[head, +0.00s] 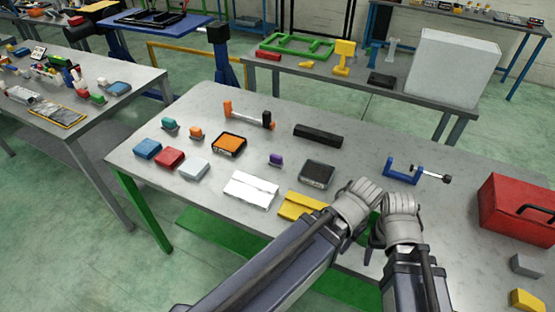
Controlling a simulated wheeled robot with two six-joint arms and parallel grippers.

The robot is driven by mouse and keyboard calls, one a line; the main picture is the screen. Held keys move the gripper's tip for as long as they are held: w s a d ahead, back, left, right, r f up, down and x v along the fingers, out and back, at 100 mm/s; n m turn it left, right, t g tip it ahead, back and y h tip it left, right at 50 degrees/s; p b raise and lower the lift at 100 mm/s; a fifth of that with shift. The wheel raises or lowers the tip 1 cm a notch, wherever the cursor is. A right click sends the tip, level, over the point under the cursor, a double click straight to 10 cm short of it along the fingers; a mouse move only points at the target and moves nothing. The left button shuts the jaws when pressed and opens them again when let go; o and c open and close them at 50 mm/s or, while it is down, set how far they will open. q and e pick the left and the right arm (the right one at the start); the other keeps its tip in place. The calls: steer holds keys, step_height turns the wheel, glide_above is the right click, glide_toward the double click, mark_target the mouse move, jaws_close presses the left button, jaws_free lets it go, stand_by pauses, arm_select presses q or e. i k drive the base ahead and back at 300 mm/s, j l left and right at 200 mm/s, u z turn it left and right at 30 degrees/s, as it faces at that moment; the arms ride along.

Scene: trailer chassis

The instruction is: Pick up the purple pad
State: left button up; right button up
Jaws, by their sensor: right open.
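The purple pad (276,158) is a small rounded purple piece on a dark base, standing near the middle of the grey table (130,150). It lies between an orange-topped dark tray and a dark square block, apart from both. My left gripper (360,203) is over the table to the right of and nearer than the pad, by the yellow block; its jaws cannot be made out. My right gripper (397,222) is beside it on the right, open, at the table's front part. Neither gripper touches the pad.
Around the pad are the orange-topped tray (229,144), the dark block (317,174), a white block (251,190), a yellow block (303,206) and a black bar (318,136). A blue clamp (402,174) and red toolbox (517,209) stand at right.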

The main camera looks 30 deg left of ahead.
mark_target(275, 161)
steer(key=i+j, duration=0.15)
steer(key=j, duration=0.2)
steer(key=i+j, duration=0.2)
steer(key=j, duration=0.15)
steer(key=i+j, duration=0.15)
steer(key=j, duration=0.2)
steer(key=i+j, duration=0.15)
steer(key=j, duration=0.2)
steer(key=u, duration=0.05)
